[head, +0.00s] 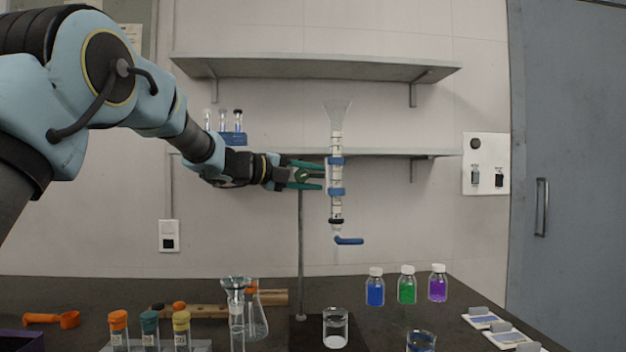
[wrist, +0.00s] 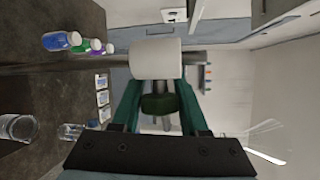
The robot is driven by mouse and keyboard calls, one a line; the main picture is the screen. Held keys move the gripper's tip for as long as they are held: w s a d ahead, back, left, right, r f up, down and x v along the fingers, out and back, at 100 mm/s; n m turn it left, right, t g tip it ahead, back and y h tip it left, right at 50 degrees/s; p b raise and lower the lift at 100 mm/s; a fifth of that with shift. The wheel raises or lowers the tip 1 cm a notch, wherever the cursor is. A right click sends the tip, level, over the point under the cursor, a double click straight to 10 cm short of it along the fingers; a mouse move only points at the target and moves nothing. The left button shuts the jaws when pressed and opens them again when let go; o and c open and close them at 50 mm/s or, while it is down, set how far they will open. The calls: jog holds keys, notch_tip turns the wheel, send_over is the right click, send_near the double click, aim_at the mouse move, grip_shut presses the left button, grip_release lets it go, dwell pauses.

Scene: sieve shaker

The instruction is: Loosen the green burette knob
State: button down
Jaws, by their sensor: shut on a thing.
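The dark green burette knob (wrist: 160,104) sits between the two fingers of my gripper (wrist: 158,108) in the wrist view, just in front of a white cylindrical block (wrist: 155,58). My gripper has green fingers and is shut on the knob. In the head view my gripper (head: 308,175) reaches in from the left, beside the upright burette (head: 336,175), which has blue bands, a funnel top and a blue tap at its lower end. The knob (head: 302,175) is small and partly hidden by the fingers there.
A thin stand rod (head: 301,240) rises below my gripper. A beaker (head: 335,328) stands beneath the burette. Blue (head: 375,290), green (head: 407,288) and purple (head: 438,286) bottles stand at right. Glass flasks and capped tubes fill the left front. Wall shelves (head: 315,67) are behind.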

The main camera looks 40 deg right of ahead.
jog(key=n+h+b, duration=0.1)
jog(key=h+b, duration=0.1)
jog(key=b, duration=0.4)
jog(key=shift+f+g+h, duration=0.1)
jog(key=shift+g+h, duration=0.2)
jog(key=shift+g, duration=0.1)
jog(key=shift+r+n+h+b, duration=0.2)
jog(key=shift+n+h+b, duration=0.15)
jog(key=shift+b, duration=0.8)
jog(key=shift+r+h+b, duration=0.25)
jog(key=shift+r+b, duration=0.05)
jog(key=shift+r, duration=0.1)
jog(key=shift+c, duration=2.2)
grip_release()
jog(key=b+v, duration=0.2)
jog(key=v, duration=0.8)
jog(key=shift+w+a+f, duration=0.15)
jog(key=shift+w+a, duration=0.05)
jog(key=shift+a, duration=0.15)
